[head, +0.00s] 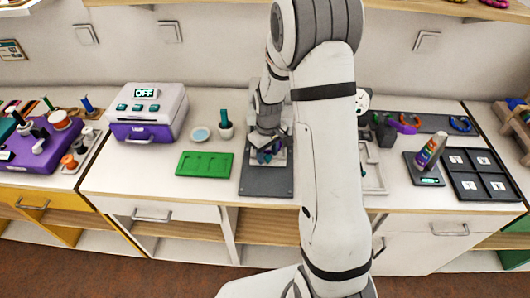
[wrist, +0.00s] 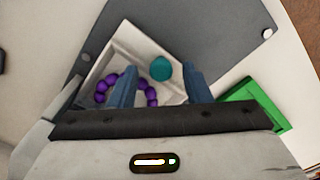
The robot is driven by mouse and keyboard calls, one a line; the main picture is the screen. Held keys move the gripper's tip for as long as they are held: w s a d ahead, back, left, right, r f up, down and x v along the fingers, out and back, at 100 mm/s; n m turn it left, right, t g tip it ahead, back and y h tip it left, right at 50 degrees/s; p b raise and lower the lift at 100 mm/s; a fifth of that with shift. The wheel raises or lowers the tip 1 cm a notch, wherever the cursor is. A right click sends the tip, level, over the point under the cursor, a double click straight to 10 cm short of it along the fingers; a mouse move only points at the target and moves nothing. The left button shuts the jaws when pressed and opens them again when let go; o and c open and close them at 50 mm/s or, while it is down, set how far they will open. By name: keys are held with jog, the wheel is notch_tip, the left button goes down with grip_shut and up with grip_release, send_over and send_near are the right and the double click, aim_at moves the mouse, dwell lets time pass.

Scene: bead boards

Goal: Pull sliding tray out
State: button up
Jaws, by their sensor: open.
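A small white tray (wrist: 138,40) lies on a dark grey board (wrist: 205,35) in the wrist view. It holds a ring of purple beads (wrist: 102,86) and a teal round piece (wrist: 161,69). My gripper (wrist: 160,80) is open, its two blue fingers apart over the tray, with the teal piece beyond the gap between them. I cannot tell if the fingers touch the tray. In the head view my gripper (head: 265,155) reaches down over the grey board (head: 265,182) and hides most of the tray. The tray's near side is hidden behind my gripper body.
A green board (head: 205,164) lies left of the grey board. A black compartment tray (head: 483,174) is at the right.

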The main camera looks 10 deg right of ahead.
jog(key=shift+c, duration=0.4)
grip_shut()
